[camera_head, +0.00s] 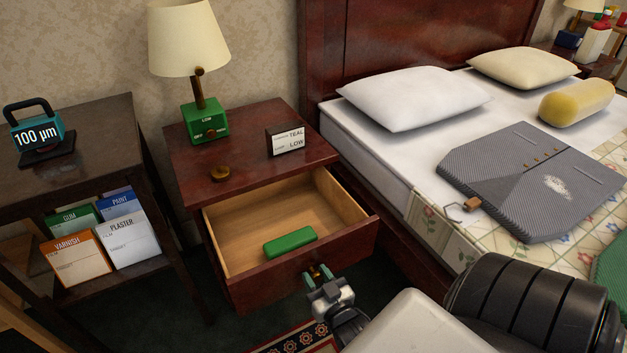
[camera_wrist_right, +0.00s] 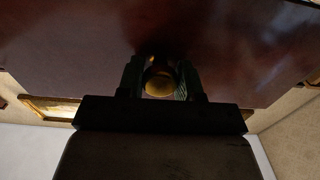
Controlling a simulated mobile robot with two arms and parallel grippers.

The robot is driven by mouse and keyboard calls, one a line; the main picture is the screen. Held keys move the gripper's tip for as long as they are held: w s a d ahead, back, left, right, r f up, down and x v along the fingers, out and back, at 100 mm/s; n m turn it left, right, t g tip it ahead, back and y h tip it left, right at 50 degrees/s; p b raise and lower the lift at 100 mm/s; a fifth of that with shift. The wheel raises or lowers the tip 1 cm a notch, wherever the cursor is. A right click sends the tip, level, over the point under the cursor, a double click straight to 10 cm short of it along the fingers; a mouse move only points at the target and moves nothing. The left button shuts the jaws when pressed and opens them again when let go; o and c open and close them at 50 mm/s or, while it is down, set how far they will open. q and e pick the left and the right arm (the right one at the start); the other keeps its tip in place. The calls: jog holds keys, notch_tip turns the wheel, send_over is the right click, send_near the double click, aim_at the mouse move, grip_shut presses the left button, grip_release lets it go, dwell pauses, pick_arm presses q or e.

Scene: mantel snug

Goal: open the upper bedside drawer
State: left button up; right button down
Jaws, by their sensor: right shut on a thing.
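The upper bedside drawer (camera_head: 335,252) of the dark red wooden nightstand (camera_head: 255,170) stands pulled well out, so its pale wood inside shows. A green block-like object (camera_head: 290,242) lies in it, near the front. My right gripper (camera_head: 318,272) is at the drawer's front face, shut on the knob. In the right wrist view the round brass knob (camera_wrist_right: 160,83) sits between the two fingers of the right gripper (camera_wrist_right: 160,80), against the dark drawer front. In the head view the fingers mostly hide the knob. My left gripper is not in view.
The bed (camera_head: 375,165) is close on the right. A dark shelf table (camera_head: 85,125) with several cards stands on the left.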

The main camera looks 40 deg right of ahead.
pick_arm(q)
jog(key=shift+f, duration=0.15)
pick_arm(e)
jog(key=shift+s, duration=0.1)
jog(key=c, duration=0.7)
grip_release()
jog(key=shift+c, duration=0.2)
jog(key=shift+s, duration=0.1)
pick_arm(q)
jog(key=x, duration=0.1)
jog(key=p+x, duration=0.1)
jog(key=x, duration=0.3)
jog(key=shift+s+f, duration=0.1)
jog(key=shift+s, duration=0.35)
pick_arm(e)
jog(key=v, duration=1)
jog(key=shift+s, duration=0.3)
